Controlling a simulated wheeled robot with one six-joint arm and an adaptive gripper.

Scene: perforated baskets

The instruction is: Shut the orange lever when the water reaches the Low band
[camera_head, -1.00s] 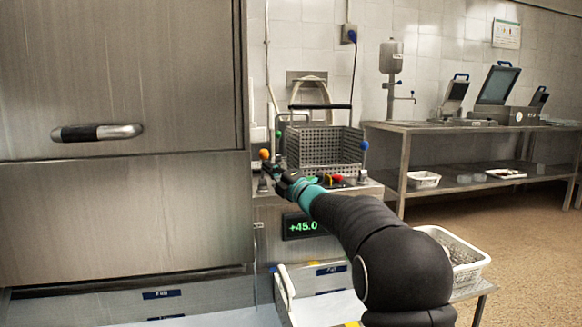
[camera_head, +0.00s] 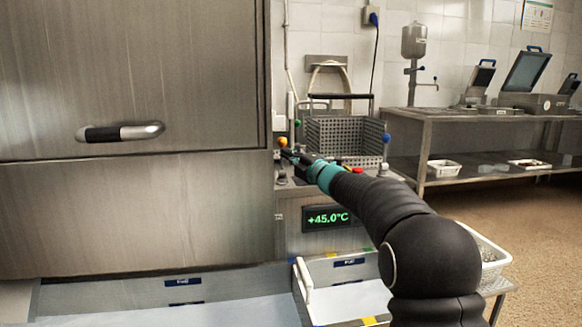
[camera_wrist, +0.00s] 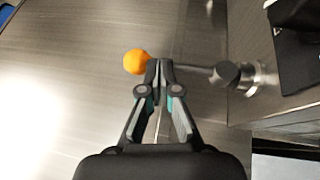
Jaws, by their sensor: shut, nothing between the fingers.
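The orange lever's ball knob (camera_head: 282,141) stands at the left of the counter in the head view. In the wrist view the orange knob (camera_wrist: 136,62) is left of my shut fingertips, and its rod runs right to a dark round joint (camera_wrist: 226,74). My gripper (camera_wrist: 159,66) is empty, its tips overlapping the rod beside the knob; contact cannot be told. My gripper also shows in the head view (camera_head: 288,154), just below the knob. Below, the basin (camera_head: 349,278) has a blue label reading "Full" (camera_head: 349,262). No Low band can be read, and the water level is unclear.
A display (camera_head: 327,217) reads +45.0°C. A perforated basket (camera_head: 345,137) stands behind my gripper, with a blue knob (camera_head: 386,138) at its right. A steel cabinet (camera_head: 130,210) fills the left.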

